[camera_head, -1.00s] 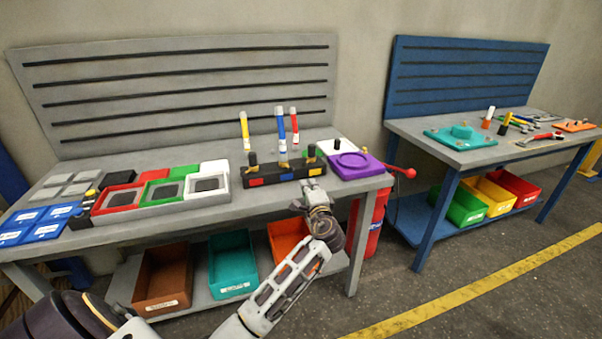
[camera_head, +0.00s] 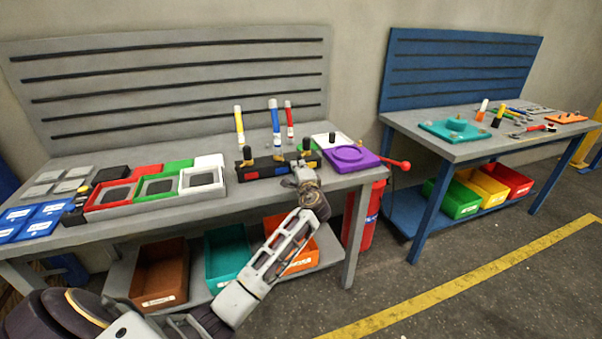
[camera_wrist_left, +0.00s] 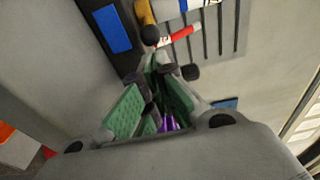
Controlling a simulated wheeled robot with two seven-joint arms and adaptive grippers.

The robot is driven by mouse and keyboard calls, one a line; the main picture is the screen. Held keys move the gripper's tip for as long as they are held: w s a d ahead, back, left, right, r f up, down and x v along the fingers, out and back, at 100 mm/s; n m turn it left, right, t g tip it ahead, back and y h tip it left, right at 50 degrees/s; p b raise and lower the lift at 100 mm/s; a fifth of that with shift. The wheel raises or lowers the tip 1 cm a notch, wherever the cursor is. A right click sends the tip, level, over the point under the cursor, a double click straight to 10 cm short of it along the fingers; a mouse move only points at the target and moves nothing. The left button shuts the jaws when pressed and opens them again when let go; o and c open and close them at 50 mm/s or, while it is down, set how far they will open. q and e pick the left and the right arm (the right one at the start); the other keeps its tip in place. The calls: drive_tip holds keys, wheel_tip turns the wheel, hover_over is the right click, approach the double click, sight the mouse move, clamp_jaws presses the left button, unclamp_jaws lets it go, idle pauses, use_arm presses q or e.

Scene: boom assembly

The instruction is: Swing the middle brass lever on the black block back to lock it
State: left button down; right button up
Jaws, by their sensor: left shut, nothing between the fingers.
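The black block (camera_head: 263,169) stands near the grey bench's front edge, with red, blue and yellow patches on its front. The middle brass lever (camera_head: 277,153) is small and partly lost below a blue tube in the head view. In the left wrist view a brass lever (camera_wrist_left: 145,12) with a black knob (camera_wrist_left: 150,35) sits beside the block's blue patch (camera_wrist_left: 113,28). My left gripper (camera_head: 297,164) is shut and empty at the block's front right, covering part of it. Its fingertips (camera_wrist_left: 165,66) show close to the black knob; contact cannot be told. My right gripper is not in view.
Yellow, blue and red tubes (camera_head: 275,117) stand behind the block. A purple fixture (camera_head: 350,158) lies close on the right. Framed trays (camera_head: 158,190) fill the left. Bins (camera_head: 160,270) sit on the lower shelf. A blue bench (camera_head: 470,143) stands apart at right.

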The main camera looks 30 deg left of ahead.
use_arm(q)
drive_tip(key=shift+w+a, duration=0.45)
drive_tip(key=shift+w, duration=0.1)
drive_tip(key=shift+w+a, duration=0.15)
drive_tip(key=shift+w, duration=0.05)
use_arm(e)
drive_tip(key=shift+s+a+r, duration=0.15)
use_arm(q)
drive_tip(key=shift+s+a+p, duration=0.1)
drive_tip(key=shift+s+p, duration=0.05)
drive_tip(key=shift+p, duration=0.15)
drive_tip(key=shift+m+t+h, duration=0.3)
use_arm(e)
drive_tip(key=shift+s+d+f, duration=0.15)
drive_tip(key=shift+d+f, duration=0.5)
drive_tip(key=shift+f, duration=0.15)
